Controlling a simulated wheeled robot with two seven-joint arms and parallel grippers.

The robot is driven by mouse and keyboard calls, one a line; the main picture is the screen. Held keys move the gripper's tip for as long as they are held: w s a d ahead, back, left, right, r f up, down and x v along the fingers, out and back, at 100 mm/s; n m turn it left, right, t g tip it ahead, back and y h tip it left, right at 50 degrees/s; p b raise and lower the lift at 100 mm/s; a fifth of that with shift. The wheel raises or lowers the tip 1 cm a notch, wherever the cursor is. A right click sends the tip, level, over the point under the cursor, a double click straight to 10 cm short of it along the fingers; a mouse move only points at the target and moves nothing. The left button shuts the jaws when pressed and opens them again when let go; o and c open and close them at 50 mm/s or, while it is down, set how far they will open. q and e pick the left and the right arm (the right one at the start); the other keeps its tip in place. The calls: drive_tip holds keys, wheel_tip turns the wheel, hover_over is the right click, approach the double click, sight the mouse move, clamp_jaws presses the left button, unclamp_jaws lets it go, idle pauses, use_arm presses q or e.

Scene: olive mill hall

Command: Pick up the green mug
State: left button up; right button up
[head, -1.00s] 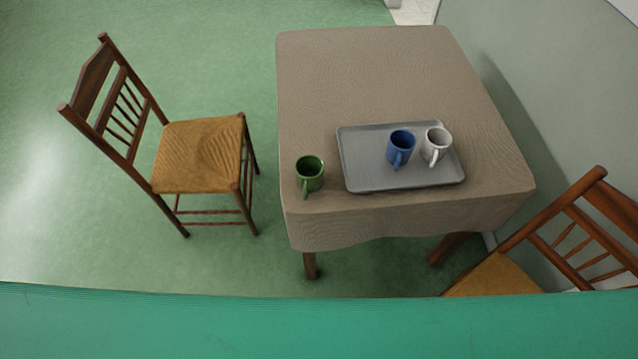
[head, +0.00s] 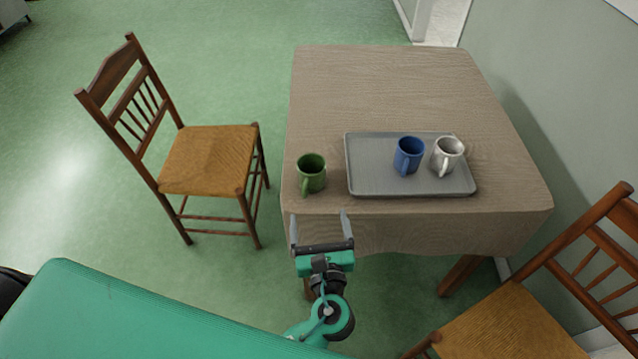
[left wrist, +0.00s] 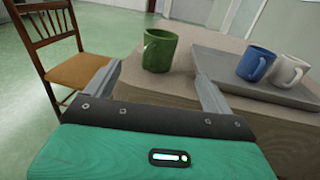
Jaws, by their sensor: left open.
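The green mug (head: 312,172) stands upright on the cloth-covered table (head: 390,80), near its front left corner and left of the tray. Its handle points toward the front edge. My left gripper (head: 319,218) is open and empty just in front of the mug, at the table's front edge. In the left wrist view the green mug (left wrist: 159,50) appears beyond and between the two open fingers (left wrist: 155,85), apart from them. My right gripper is in neither view.
A grey tray (head: 365,180) right of the green mug holds a blue mug (head: 408,157) and a white mug (head: 448,152). A wooden chair (head: 205,160) stands left of the table, another (head: 510,325) at front right. The table's back half is clear.

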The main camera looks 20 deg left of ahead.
sight(313, 177)
use_arm(q)
drive_tip(key=x, duration=0.8)
drive_tip(key=shift+w+a+r+p, duration=0.1)
drive_tip(key=shift+w+p, duration=0.15)
drive_tip(key=shift+p, duration=0.1)
drive_tip(key=x, duration=0.5)
drive_tip(key=shift+r+p, duration=0.15)
drive_tip(key=shift+p, duration=0.2)
drive_tip(key=c, duration=1.2)
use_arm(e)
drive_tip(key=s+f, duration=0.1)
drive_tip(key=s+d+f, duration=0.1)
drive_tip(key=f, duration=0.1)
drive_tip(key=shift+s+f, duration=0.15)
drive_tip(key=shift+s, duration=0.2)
